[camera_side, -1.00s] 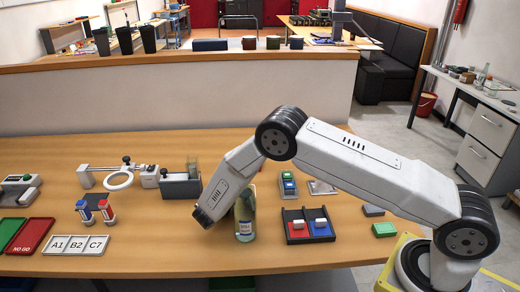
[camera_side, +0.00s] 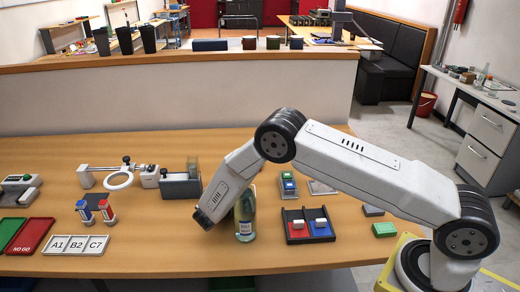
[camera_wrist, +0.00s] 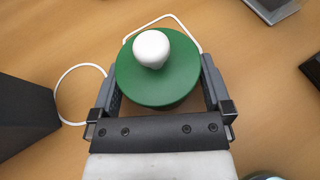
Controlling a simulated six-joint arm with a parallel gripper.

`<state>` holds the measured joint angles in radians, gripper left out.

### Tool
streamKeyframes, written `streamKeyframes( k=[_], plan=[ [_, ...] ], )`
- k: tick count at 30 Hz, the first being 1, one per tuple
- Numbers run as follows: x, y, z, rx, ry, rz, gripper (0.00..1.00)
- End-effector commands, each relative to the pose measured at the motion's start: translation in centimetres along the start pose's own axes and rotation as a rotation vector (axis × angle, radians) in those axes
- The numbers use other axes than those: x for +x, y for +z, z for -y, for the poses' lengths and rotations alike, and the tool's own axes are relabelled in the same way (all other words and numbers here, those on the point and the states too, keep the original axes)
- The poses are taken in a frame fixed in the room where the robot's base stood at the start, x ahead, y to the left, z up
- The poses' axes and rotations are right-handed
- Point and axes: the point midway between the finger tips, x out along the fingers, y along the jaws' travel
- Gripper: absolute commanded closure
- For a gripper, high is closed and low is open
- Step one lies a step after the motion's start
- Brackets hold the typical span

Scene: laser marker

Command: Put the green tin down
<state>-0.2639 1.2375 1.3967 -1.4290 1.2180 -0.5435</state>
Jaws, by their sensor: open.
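The green tin (camera_wrist: 165,85), a round green body with a white knob on top, is upright between the two fingers of my gripper (camera_wrist: 160,92) in the wrist view. The fingers are open, one on each side of the tin. Whether either finger touches it cannot be told. Its underside is hidden, so its contact with the table cannot be seen directly. In the side view my wrist and a clear labelled bottle (camera_side: 245,228) hide the fingers and nearly all of the tin; only some green shows around the bottle.
A dark block (camera_wrist: 22,118) stands left of the tin in the wrist view, near thin white outlines. A tray with a red and a blue piece (camera_side: 308,236) lies right of the bottle.

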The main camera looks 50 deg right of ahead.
Motion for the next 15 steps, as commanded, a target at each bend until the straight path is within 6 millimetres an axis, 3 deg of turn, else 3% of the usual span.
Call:
streamKeyframes(
  k=[8,15],
  plan=[
    [-2.5,0.1,-0.1,0.0,0.002,0.001,0.0],
    [-6.4,0.1,-0.1,0.0,0.003,0.0,0.0]
  ],
)
